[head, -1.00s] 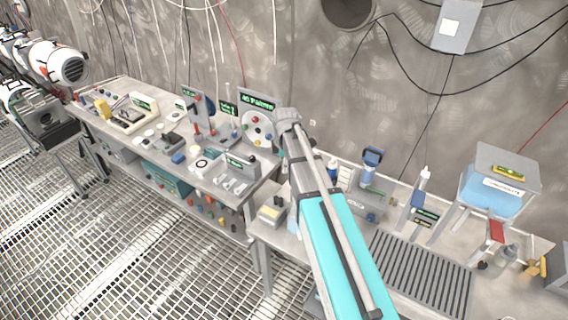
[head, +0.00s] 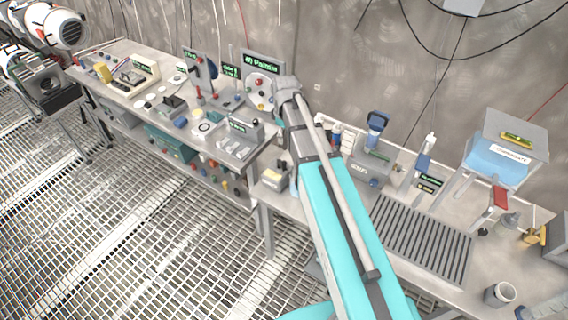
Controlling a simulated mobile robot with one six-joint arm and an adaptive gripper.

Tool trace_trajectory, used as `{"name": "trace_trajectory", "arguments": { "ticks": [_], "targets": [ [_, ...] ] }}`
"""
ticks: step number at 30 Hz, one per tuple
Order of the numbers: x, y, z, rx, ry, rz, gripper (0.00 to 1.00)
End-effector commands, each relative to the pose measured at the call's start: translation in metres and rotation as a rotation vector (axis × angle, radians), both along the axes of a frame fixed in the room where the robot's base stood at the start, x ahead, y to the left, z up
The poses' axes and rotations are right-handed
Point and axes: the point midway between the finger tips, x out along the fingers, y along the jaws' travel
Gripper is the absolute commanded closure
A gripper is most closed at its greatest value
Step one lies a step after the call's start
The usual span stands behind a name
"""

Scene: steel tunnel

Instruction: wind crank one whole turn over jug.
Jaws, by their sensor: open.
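I cannot pick out the crank for certain. A small brass-coloured piece (head: 533,237) with a thin upright stem stands at the far right of the bench, too small to tell whether it is a crank. A grey open-topped cup (head: 500,293), possibly the jug, stands upright at the bench's lower right, apart from the brass piece. My turquoise and grey arm rises through the middle of the view. My gripper does not show.
A ribbed grey mat (head: 425,240) lies on the right bench (head: 455,290). Behind it are a grey box with a blue top (head: 376,135), a slim dispenser (head: 424,160) and a blue tank on a stand (head: 495,158). The left bench is crowded. The grating floor is clear.

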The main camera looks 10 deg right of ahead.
Motion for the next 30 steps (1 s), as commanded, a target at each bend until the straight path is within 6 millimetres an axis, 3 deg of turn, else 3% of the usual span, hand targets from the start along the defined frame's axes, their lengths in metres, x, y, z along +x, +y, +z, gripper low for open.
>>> {"name": "trace_trajectory", "arguments": {
  "ticks": [8,20,30],
  "targets": [
    [-0.006,0.003,-0.002,-0.004,0.003,-0.130,0.38],
    [-0.005,0.003,-0.003,-0.003,0.002,-0.132,0.38],
    [-0.005,0.003,-0.017,-0.003,0.002,-0.131,0.38]
  ]
}}
